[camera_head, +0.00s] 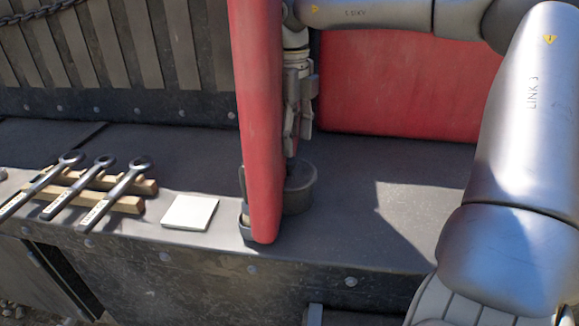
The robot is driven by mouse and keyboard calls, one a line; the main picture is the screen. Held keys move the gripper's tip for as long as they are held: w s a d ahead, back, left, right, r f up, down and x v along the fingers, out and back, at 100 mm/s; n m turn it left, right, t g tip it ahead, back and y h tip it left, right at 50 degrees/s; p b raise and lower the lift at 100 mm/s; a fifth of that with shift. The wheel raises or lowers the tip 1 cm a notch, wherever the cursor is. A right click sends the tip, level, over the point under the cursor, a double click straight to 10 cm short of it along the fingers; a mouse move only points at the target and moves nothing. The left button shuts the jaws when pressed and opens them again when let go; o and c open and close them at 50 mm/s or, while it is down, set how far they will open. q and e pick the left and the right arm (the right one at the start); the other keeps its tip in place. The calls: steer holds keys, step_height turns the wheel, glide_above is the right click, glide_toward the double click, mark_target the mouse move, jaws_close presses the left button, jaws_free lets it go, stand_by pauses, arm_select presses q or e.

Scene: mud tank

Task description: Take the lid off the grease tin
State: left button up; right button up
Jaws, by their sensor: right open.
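The grease tin (301,195) is a short, dark grey round tin standing on the dark ledge. A red post hides its left part. Its top shows as a flat dark disc, and I cannot tell the lid apart from the body. My right gripper (293,148) points down just above the tin, partly behind the red post. It is open, with nothing seen between its fingers. Whether a fingertip touches the tin is hidden. My left gripper is not in view.
The red post (259,120) stands in front of the tin and gripper. A red panel (400,85) rises behind. To the left lie a white square plate (190,213) and several wrenches (80,188) on wooden strips (125,204). The ledge right of the tin is clear.

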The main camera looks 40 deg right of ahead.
mark_target(289, 159)
steer(key=shift+d+f, duration=0.1)
steer(key=shift+f, duration=0.7)
step_height(289, 159, down, 4)
steer(key=p, duration=0.2)
steer(key=shift+w+f+p, duration=0.1)
steer(key=shift+f+p, duration=0.05)
steer(key=shift+p, duration=0.15)
steer(key=shift+f, duration=0.5)
steer(key=c, duration=1.2)
